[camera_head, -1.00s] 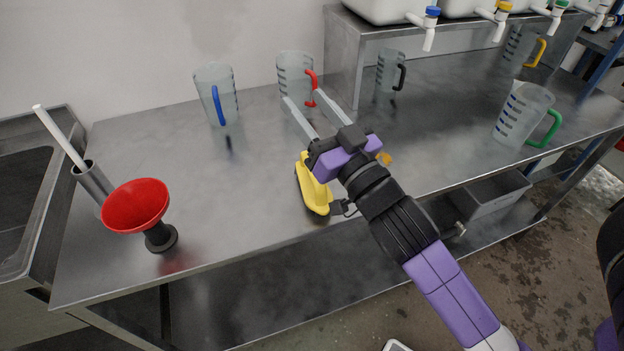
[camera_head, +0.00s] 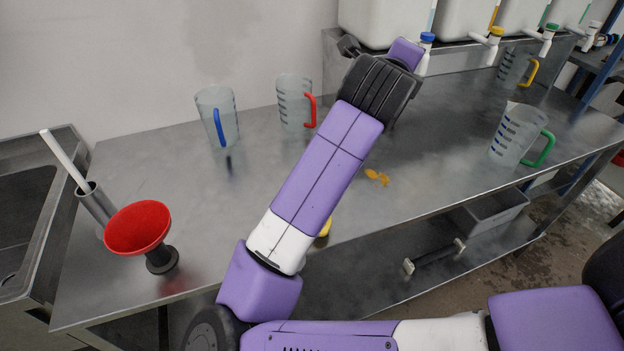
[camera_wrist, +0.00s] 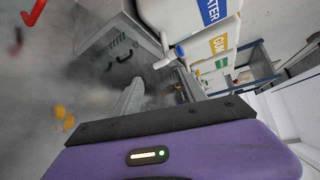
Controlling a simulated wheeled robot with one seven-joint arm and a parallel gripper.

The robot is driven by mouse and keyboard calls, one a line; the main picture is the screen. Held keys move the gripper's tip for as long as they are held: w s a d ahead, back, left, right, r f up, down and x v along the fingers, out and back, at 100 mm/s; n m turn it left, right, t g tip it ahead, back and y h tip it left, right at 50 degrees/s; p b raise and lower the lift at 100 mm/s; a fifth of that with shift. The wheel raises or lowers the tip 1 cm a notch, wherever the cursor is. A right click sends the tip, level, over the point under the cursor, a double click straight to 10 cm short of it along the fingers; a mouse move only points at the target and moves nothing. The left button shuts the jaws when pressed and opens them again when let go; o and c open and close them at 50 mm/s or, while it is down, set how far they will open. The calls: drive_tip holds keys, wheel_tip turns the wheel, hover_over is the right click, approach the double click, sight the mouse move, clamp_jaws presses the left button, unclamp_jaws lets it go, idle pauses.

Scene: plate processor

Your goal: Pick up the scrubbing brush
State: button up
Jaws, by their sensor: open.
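The scrubbing brush is yellow. In the head view only a small part of the brush (camera_head: 325,229) shows at the table's front edge, beside my arm, which hides the rest. My gripper (camera_head: 403,56) is up near the back right of the table, well apart from the brush. Its fingers are hidden in the head view. In the wrist view my gripper (camera_wrist: 157,93) shows grey fingers, open with nothing seen between them, facing the shelf. The brush is not in the wrist view.
Jugs with blue (camera_head: 217,117), red (camera_head: 294,103), green (camera_head: 519,135) and yellow (camera_head: 513,68) handles stand on the metal table (camera_head: 180,165). Orange scraps (camera_head: 377,177) lie mid-table. White dispensers (camera_head: 384,22) with taps are on the raised shelf, near my gripper.

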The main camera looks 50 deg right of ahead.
drive_tip(key=w+a+f+m+y, duration=0.2)
drive_tip(key=a+f+y, duration=0.2)
drive_tip(key=a, duration=0.3)
drive_tip(key=w+a+f+m+y, duration=0.2)
drive_tip(key=a+f+y, duration=0.2)
drive_tip(key=a+f, duration=0.2)
drive_tip(key=w+a+f+m+y, duration=0.2)
drive_tip(key=a+f+y, duration=0.2)
drive_tip(key=a+f, duration=0.2)
drive_tip(key=shift+a+f+m+t+p, duration=0.1)
drive_tip(key=shift+a+m+t+p, duration=0.25)
drive_tip(key=shift+a, duration=0.7)
drive_tip(key=x, duration=0.2)
drive_tip(key=shift+w+f, duration=0.1)
drive_tip(key=shift+f, duration=0.15)
drive_tip(key=x, duration=0.5)
drive_tip(key=shift+s+d, duration=0.25)
drive_tip(key=shift+d, duration=0.05)
clamp_jaws()
